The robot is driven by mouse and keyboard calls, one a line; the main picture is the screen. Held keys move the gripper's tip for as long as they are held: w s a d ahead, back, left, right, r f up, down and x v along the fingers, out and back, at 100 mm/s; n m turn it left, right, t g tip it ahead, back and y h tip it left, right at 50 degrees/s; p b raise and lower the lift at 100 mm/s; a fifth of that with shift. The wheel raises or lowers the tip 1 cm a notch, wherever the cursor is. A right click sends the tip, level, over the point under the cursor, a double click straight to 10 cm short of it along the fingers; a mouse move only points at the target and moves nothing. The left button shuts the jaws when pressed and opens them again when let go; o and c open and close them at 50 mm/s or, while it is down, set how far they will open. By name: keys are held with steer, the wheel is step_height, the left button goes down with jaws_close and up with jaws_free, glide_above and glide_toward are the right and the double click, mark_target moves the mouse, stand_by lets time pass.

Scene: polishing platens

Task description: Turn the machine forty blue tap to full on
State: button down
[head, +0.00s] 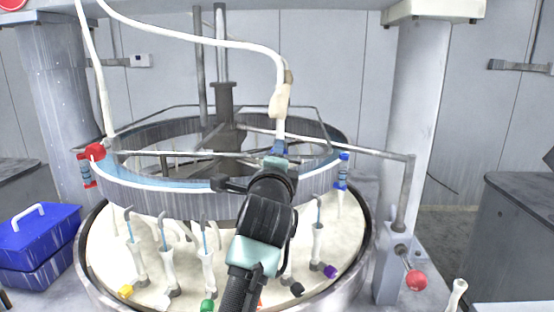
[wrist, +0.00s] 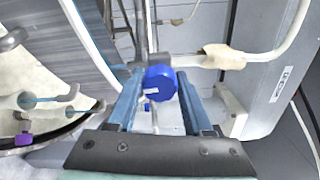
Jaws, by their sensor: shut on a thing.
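The blue tap (wrist: 161,83) is a round blue knob with a small white mark, on a pipe with a pale wrapped joint. In the wrist view it sits between the two blue-grey fingers of my gripper (wrist: 158,92), which is shut on it. In the head view my gripper (head: 278,156) reaches over the ring's near rim to the foot of the white hose, where a patch of blue (head: 280,147) shows. My arm and gripper hide most of the tap there. I cannot tell how far it is turned.
A red tap (head: 95,152) sits on the ring's left side. Several small coloured taps stand below the ring on the cream platen (head: 190,290). A red knob (head: 416,280) is at right, a blue toolbox (head: 32,238) at left. A label (wrist: 282,84) is unreadable.

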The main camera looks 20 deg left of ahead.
steer(key=shift+m, duration=0.6)
steer(key=shift+c, duration=1.5)
jaws_free()
steer(key=b+v, duration=0.4)
steer(key=v, duration=0.9)
steer(key=shift+b, duration=0.4)
steer(key=shift+d+r, duration=0.1)
steer(key=shift+r, duration=0.05)
